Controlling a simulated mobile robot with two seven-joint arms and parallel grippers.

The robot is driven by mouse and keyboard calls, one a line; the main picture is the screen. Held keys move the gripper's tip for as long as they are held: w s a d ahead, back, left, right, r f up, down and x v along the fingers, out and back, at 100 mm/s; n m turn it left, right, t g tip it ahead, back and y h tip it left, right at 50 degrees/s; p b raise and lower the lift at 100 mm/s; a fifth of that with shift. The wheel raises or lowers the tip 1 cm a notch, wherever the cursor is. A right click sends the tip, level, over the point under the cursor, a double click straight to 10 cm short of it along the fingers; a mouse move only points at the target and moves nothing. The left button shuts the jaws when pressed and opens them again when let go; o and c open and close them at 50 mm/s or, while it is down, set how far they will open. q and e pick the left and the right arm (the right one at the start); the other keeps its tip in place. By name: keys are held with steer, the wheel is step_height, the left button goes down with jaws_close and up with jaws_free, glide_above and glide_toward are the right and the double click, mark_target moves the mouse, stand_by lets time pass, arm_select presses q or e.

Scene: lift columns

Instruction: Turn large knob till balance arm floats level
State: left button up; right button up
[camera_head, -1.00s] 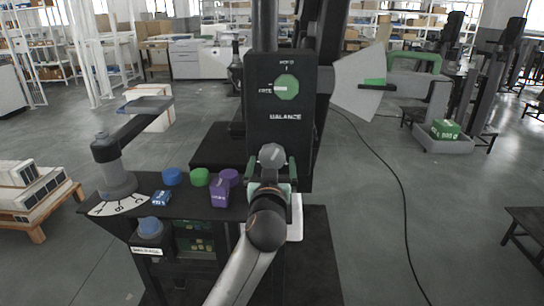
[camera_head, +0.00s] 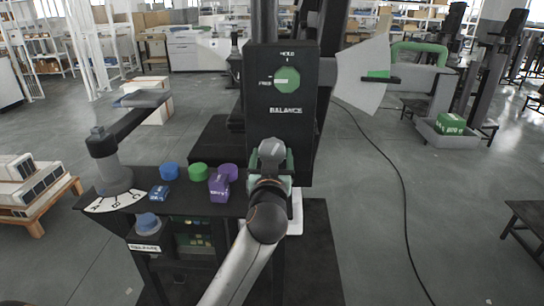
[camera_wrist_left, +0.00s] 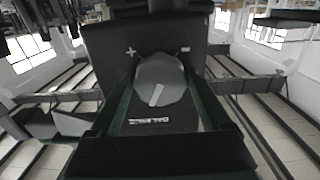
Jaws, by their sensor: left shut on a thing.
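The large grey knob (camera_head: 271,150) sits low on the black balance panel (camera_head: 300,135). My left gripper (camera_head: 271,163) is shut on this knob, with its green fingers on either side. In the left wrist view the knob (camera_wrist_left: 160,82) carries a pale line tilted to the right, between a plus mark at left and a minus mark at right. The green dial (camera_head: 286,80) higher on the panel has its white bar pointing left toward FREE. At right, the dark pointer (camera_head: 381,80) looks about level beside the green band of the white scale plate (camera_head: 362,75). My right gripper is not in view.
A dark bench at left holds a blue, a green (camera_head: 197,172) and a purple round piece, plus a purple block (camera_head: 219,188). A grey lever (camera_head: 115,160) stands at its left end. A green block (camera_head: 450,123) lies in a grey tray at right. A cable crosses the floor.

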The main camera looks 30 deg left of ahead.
arm_select(q)
steer(key=c, duration=0.6)
steer(key=shift+o, duration=0.2)
steer(key=shift+r+m+p, duration=0.15)
steer(key=shift+m+p, duration=0.35)
steer(key=shift+p, duration=0.05)
steer(key=shift+m+p, duration=0.35)
steer(key=shift+m, duration=0.45)
steer(key=o, duration=1.2)
steer(key=shift+s+f, duration=0.1)
steer(key=shift+f, duration=0.1)
